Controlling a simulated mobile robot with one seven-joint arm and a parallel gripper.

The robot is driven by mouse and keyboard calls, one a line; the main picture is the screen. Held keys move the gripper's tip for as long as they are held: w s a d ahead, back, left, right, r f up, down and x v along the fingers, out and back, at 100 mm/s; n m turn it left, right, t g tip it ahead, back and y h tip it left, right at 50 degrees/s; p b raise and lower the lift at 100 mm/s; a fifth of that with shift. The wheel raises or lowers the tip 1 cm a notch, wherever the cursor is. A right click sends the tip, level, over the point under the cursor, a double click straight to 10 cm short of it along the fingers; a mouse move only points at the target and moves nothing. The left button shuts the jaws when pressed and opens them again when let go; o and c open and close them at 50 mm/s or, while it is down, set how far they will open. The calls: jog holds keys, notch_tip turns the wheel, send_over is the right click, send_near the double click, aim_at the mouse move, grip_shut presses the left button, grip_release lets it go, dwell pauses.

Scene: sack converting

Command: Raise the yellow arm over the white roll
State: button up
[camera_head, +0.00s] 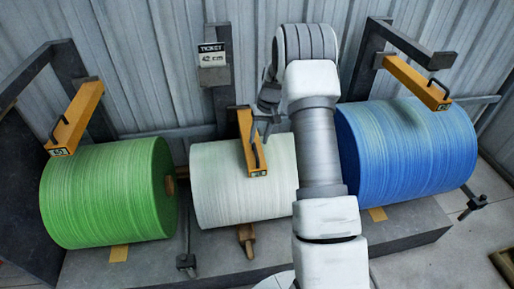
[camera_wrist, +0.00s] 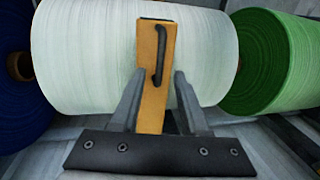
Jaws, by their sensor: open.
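The white roll (camera_head: 218,186) lies between the green and blue rolls and fills the upper middle of the wrist view (camera_wrist: 85,60). The yellow arm (camera_head: 244,130) hangs down across the front of the white roll, with a black handle (camera_head: 256,153) near its lower end. In the wrist view the yellow arm (camera_wrist: 151,105) stands between the two grey fingers of my gripper (camera_wrist: 157,85), with a gap on each side. My gripper (camera_head: 263,125) is open, at the right side of the yellow arm in the head view. I cannot tell whether it touches the arm.
A green roll (camera_head: 100,200) on the left and a blue roll (camera_head: 405,150) on the right have their own yellow arms (camera_head: 76,118) (camera_head: 416,83). A sign (camera_head: 212,55) reading "TICKET 42 cm" stands behind the white roll. A corrugated wall closes the back.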

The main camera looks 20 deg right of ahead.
jog(key=shift+w+a+f+b, duration=0.1)
jog(key=shift+a+f+b, duration=0.1)
jog(key=shift+f, duration=0.75)
jog(key=shift+a+f+b, duration=0.1)
jog(key=shift+a+f, duration=0.05)
jog(key=shift+f, duration=0.75)
grip_shut()
